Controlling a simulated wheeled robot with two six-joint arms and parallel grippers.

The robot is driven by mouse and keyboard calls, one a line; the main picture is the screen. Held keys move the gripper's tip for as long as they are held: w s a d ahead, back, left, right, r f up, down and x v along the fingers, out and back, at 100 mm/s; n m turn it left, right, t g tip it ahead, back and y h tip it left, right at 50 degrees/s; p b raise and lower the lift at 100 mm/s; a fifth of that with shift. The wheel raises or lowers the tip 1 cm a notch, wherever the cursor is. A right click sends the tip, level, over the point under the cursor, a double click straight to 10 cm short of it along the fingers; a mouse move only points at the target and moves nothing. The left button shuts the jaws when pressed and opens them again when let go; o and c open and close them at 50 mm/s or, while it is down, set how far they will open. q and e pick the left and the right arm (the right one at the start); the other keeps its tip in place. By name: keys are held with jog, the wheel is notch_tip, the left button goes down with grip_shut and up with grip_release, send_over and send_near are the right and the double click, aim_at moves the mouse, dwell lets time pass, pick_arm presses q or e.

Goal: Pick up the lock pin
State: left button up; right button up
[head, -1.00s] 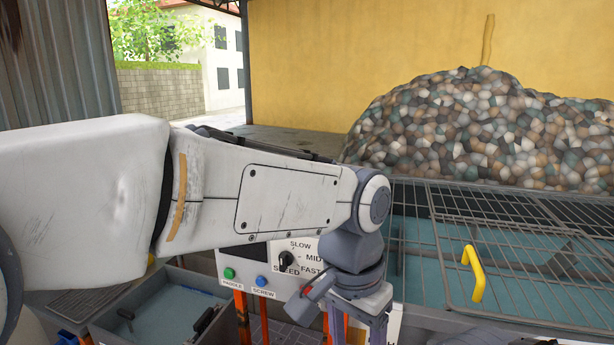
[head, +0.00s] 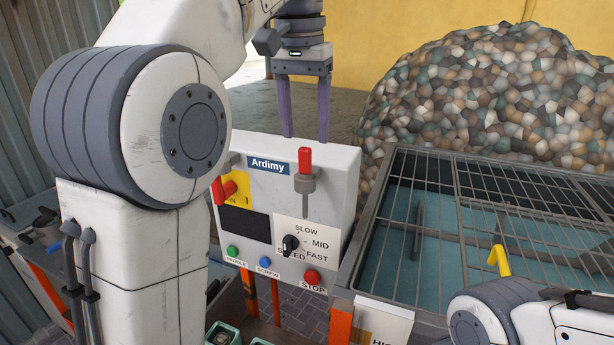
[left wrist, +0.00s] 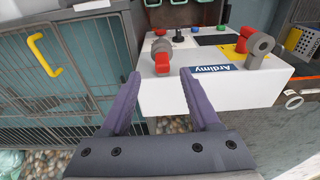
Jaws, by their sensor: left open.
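A red-topped pin (head: 305,160) stands upright in a grey bracket on the front of the white control box; it looks like the lock pin. In the left wrist view the red end of the pin (left wrist: 162,61) shows between my fingertips, beside a grey round part. My left gripper (head: 304,136) points down with its two purple fingers apart, just above or behind the box's top edge. It also shows in the left wrist view (left wrist: 160,74), open with nothing held. Whether the fingers touch the pin cannot be told. My right gripper is out of view.
The control box (head: 335,195) also carries a red main switch (head: 229,189), a speed knob (head: 291,243) and several buttons. A grated tank with a yellow handle (head: 499,260) stands to the right, a heap of plastic pieces (head: 490,100) behind it.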

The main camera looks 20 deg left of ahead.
aim_at(305, 148)
pick_arm(q)
jog(key=shift+w+a+f, duration=0.1)
jog(key=shift+w+f, duration=0.1)
jog(key=shift+f, duration=1.4)
jog(key=shift+w+a+f, duration=0.1)
jog(key=shift+w+f, duration=0.1)
jog(key=shift+f, duration=1.35)
grip_shut()
